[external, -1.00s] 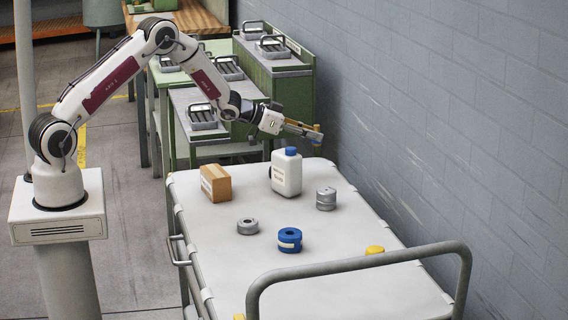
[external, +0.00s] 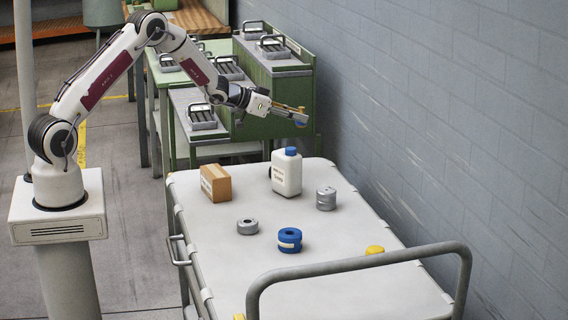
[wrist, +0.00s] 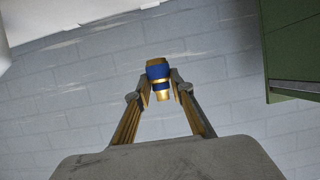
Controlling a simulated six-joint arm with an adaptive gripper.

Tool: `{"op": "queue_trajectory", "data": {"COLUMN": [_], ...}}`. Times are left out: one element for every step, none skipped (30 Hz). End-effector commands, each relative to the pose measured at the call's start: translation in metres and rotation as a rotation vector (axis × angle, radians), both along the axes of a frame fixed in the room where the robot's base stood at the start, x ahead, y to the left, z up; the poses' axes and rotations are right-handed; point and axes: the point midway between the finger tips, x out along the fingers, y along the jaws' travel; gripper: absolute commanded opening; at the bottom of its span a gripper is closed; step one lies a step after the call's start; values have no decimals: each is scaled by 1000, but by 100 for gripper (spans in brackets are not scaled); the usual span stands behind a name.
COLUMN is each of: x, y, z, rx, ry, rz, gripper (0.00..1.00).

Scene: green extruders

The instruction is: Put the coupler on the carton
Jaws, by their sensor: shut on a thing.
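My gripper (external: 300,117) is raised in the air above the far end of the cart, above and to the right of the white bottle. It is shut on the coupler, a small blue part with gold ends. In the wrist view the coupler (wrist: 158,70) sits between the fingertips of my gripper (wrist: 160,84), with the grey wall behind it. In the external view only a small blue and gold bit of the coupler (external: 301,123) shows at the fingertips. The carton (external: 216,184), a brown box with a white label, stands on the cart's far left, apart from my gripper.
A white bottle with a blue cap (external: 286,173) stands right of the carton. A grey stacked part (external: 326,199), a grey ring (external: 247,226), a blue ring part (external: 290,239) and a yellow piece (external: 375,250) are on the cart (external: 215,257). Green benches stand behind.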

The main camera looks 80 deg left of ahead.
Motion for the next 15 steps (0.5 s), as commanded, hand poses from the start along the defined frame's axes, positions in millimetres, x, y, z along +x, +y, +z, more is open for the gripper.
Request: {"op": "queue_trajectory", "data": {"x": [-11,-17,-26,-32,-39,-49,-55,-63,-73,-80,-88,-99,-106,-114,-125], "y": [15,23,29,35,39,44,47,49,52,54,54,55,54,53,51], "z": [8,11,15,18,21,24,27,29,32,34,36,38,40,41,43], "rx": [3,2,1,2,2,1,2,1,0,1,1,1,0,0,0], "ry": [-2,-2,-2,-3,-2,-1,-2,-1,-2,0,-1,0,-1,0,0], "rz": [13,20,18,19,16,11,7,1,-10,-18,-30,-43,-56,-69,-89], "gripper": [0,0,0,0,0,0,0,0,0,0,0,0,0,0,0]}}
